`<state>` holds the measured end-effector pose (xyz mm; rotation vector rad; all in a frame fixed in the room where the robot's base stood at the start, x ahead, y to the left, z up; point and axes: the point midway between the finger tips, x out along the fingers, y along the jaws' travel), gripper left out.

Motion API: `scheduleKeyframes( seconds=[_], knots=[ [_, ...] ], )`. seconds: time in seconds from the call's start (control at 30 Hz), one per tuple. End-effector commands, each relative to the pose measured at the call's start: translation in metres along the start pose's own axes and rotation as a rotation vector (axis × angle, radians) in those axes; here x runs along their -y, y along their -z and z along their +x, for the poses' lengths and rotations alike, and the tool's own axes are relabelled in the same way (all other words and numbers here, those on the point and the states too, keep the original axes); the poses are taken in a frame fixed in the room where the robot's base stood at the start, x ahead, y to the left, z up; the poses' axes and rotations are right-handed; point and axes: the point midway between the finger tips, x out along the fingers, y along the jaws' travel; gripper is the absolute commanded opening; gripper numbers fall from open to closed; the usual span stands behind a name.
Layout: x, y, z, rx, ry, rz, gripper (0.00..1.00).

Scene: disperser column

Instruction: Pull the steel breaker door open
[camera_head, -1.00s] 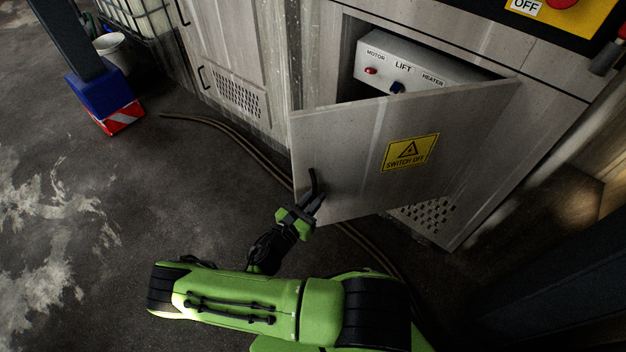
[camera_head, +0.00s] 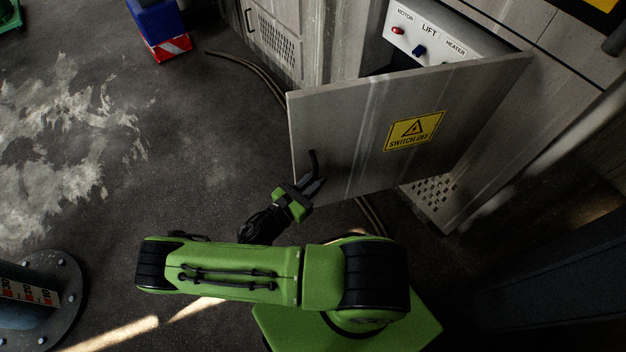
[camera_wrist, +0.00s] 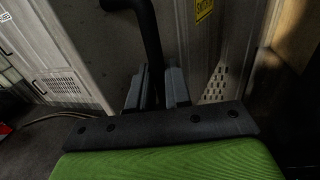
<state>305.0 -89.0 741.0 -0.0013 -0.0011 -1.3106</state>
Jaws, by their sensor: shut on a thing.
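The steel breaker door (camera_head: 350,138) stands swung out from its cabinet, with a yellow "SWITCH OFF" sign (camera_head: 414,131) on its face. Its black bar handle (camera_head: 314,162) is near the door's left edge. My gripper (camera_head: 312,186) is at the lower part of that handle, shut on it. In the wrist view the handle (camera_wrist: 148,40) runs down between the two fingers (camera_wrist: 158,88). Behind the door, a grey panel (camera_head: 432,40) marked MOTOR, LIFT and HEATER shows a red and a blue control. The panel's lower part is hidden by the door.
A vented cabinet door (camera_head: 275,40) is at the back left. A hose (camera_head: 245,66) lies on the floor and passes behind the door. A blue post foot with red-white stripes (camera_head: 160,30) stands upper left. A round bolted column base (camera_head: 65,290) is lower left. The floor between is clear.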

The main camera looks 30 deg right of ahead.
Motion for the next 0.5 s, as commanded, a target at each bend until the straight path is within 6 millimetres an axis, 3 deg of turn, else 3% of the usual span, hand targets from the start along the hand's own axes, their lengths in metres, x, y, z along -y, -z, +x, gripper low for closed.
scheduleKeyframes(
  seconds=[0.13,0.17,0.27,0.5],
  knots=[
    [0.0052,-0.0012,0.0036,0.009,0.017,-0.008,0.0],
    [0.0053,-0.0012,0.0037,0.009,0.018,-0.009,0.21],
    [0.0047,-0.0012,0.0034,0.009,0.015,-0.008,0.35],
    [0.0025,-0.0005,0.0018,0.004,0.008,-0.005,0.35]
  ],
)
